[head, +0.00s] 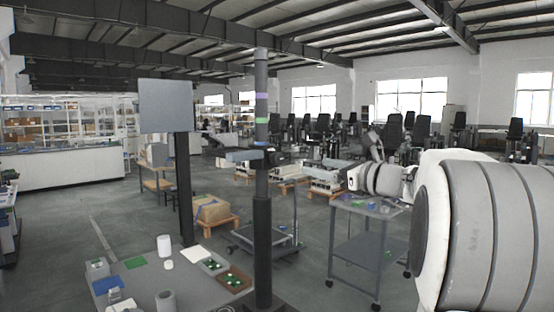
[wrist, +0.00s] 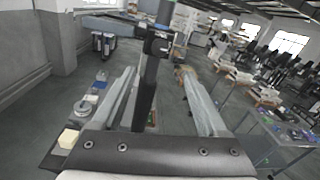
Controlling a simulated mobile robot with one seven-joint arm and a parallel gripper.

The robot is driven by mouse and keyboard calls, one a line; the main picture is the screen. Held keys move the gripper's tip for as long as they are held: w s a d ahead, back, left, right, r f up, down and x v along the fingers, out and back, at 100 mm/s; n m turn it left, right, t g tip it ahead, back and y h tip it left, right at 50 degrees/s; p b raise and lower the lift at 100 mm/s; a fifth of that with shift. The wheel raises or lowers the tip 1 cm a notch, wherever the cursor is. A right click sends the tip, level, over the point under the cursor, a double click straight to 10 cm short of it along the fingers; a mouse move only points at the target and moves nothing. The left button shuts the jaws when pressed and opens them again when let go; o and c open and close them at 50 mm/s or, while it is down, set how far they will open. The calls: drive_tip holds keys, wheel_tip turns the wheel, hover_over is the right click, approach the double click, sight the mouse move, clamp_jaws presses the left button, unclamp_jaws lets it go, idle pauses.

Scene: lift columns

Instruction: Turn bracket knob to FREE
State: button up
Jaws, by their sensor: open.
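In the wrist view the bracket arm (wrist: 108,24) reaches left from the column (wrist: 146,95), and the dark part (wrist: 158,43) faces me. Its marking is too small to read. My gripper (wrist: 158,70) is open and empty; its fingers frame the column in the picture, with the dark part above the fingertips. I cannot tell the exact gap.
A grey panel (head: 166,105) on a dark post stands left of the column. A worktable (head: 140,283) with cups, cards and trays lies in front, left. A flat trolley (head: 262,243) is behind the column.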

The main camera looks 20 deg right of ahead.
sight(279, 159)
drive_tip(key=p+x, duration=0.2)
drive_tip(key=x, duration=1.2)
drive_tip(key=shift+w+a, duration=0.15)
drive_tip(key=shift+w, duration=0.2)
drive_tip(key=shift+f, duration=0.1)
clamp_jaws()
